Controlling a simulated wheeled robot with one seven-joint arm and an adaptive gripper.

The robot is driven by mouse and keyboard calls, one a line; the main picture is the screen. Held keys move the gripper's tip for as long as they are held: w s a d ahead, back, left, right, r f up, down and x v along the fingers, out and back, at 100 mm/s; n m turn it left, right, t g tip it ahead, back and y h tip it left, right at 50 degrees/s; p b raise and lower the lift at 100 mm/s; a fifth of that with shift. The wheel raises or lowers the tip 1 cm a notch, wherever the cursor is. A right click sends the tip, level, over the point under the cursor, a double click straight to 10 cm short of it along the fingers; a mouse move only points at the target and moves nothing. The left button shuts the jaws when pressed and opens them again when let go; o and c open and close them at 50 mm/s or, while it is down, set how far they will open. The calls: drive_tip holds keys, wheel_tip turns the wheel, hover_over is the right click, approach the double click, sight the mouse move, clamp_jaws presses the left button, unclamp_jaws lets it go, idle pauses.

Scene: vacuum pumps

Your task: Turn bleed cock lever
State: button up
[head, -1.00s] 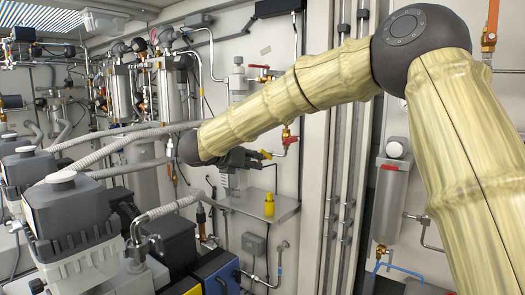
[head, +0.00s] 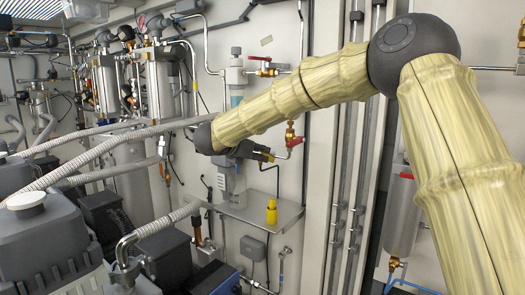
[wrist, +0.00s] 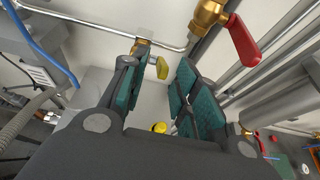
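In the wrist view a small yellow lever (wrist: 162,68) on a brass fitting (wrist: 141,45) shows between the tips of my open gripper (wrist: 160,80). No contact with the green finger pads is visible. A larger brass valve with a red lever (wrist: 245,40) is above and to the right, outside the fingers. In the head view my gripper (head: 256,151) is small and dark, close to the brass valve and its red lever (head: 296,141). The yellow lever is hard to make out there. I cannot tell which lever is the bleed cock's.
A metal shelf (head: 250,212) with a yellow bottle (head: 272,212) is below my gripper. A clear filter bowl (head: 231,180) hangs beside it. Hoses (head: 95,160) and pumps (head: 45,245) crowd the left. Vertical rails (head: 345,170) run down the wall at right.

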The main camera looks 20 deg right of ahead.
drive_tip(key=shift+w+d+p, duration=0.25)
drive_tip(key=shift+d+p, duration=0.05)
drive_tip(key=shift+d, duration=0.45)
drive_tip(key=shift+w+d+f, duration=0.4)
drive_tip(key=shift+w+f, duration=0.05)
drive_tip(key=shift+w, duration=0.05)
drive_tip(key=shift+s+r, duration=0.1)
drive_tip(key=shift+c, duration=0.2)
clamp_jaws()
